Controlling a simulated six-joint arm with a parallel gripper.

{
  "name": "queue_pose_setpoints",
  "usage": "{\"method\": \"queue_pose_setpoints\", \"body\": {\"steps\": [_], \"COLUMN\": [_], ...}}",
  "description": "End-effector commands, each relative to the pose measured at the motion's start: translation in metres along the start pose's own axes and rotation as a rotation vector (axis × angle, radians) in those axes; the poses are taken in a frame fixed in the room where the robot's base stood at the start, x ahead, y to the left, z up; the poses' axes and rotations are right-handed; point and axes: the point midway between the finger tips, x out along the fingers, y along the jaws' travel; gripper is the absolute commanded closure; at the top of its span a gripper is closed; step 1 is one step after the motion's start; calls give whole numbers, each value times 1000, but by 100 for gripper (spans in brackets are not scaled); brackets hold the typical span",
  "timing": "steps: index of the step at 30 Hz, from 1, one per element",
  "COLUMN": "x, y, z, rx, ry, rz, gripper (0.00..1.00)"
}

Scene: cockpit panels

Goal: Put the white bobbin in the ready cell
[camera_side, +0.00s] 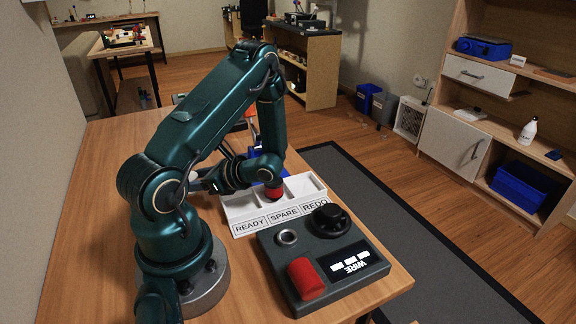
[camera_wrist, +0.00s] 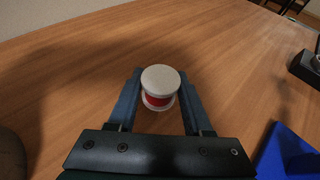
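A bobbin (camera_wrist: 160,77) with white flanges and a red band between them stands on the wood table in the wrist view. My gripper (camera_wrist: 160,75) has one finger on each side of it. The fingers sit close to the flanges; firm contact cannot be told. In the side view my gripper (camera_side: 203,182) is low at the left of the tray, partly hidden by my arm. The white tray (camera_side: 236,228) has cells labelled READY, SPARE and REDO from left to right. The READY cell (camera_side: 240,208) looks empty, though my arm hides part of it.
A red and dark round object (camera_side: 273,191) sits in the SPARE cell. A dark control box (camera_side: 290,268) with a red cylinder, a black knob and a WIRE display stands in front of the tray. A blue object (camera_wrist: 288,155) lies at the lower right in the wrist view.

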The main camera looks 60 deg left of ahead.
Motion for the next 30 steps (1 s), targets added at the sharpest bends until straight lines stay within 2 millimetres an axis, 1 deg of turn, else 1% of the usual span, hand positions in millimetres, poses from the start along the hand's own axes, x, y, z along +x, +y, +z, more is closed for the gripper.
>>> {"method": "queue_pose_setpoints", "body": {"steps": [8,14,17,27,30], "x": [0,-4,-8,-27,-32], "y": [0,-1,-1,-1,-1], "z": [1,8,18,65,76], "rx": [-1,-3,-5,-8,-7], "ry": [-1,0,0,0,1], "rz": [0,-1,-2,-3,-3], "gripper": [100,100,100,100,100]}}
